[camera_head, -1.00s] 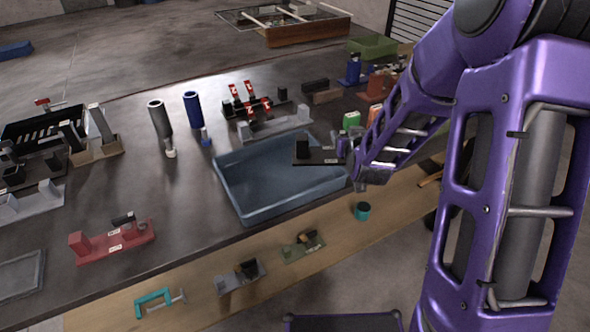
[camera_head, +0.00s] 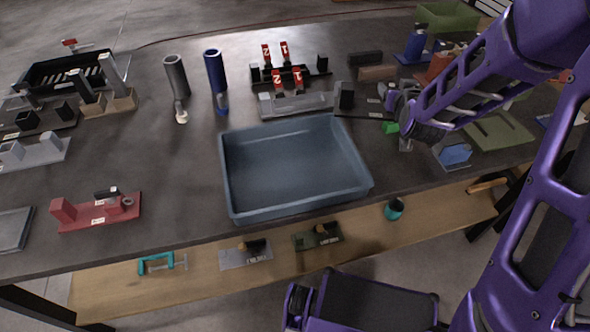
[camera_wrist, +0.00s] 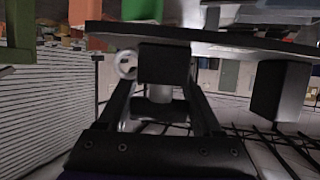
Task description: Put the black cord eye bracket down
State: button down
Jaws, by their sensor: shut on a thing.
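The black cord eye bracket is a flat dark plate (camera_head: 362,111) with an upright black block (camera_head: 346,95) at its left end. My gripper (camera_head: 392,99) is shut on it near its right end. In the wrist view the plate (camera_wrist: 225,41) spans the top, with one block (camera_wrist: 163,62) between my fingers (camera_wrist: 163,90) and another block (camera_wrist: 281,92) to the right, free of them. In the head view the bracket lies roughly level over the dark table (camera_head: 400,168), behind and right of the blue tray. I cannot tell whether it touches the table.
The blue tray (camera_head: 228,180) is empty. A grey bracket (camera_head: 295,106) is just left of the held one, and a fixture with red clips (camera_head: 290,78) stands behind. A brown block (camera_head: 378,73) lies close behind. Green and blue parts crowd the right; bare table lies right of the tray.

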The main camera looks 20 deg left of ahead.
jog(key=a+n+y+b, duration=0.2)
jog(key=a, duration=0.7)
jog(key=n+g+y+b, duration=0.2)
jog(key=y+b, duration=0.1)
jog(key=b, duration=0.1)
send_over(308, 136)
notch_tip(308, 136, down, 6)
jog(key=shift+w+f, duration=0.1)
jog(key=shift+f, duration=2.15)
jog(key=shift+f, duration=0.15)
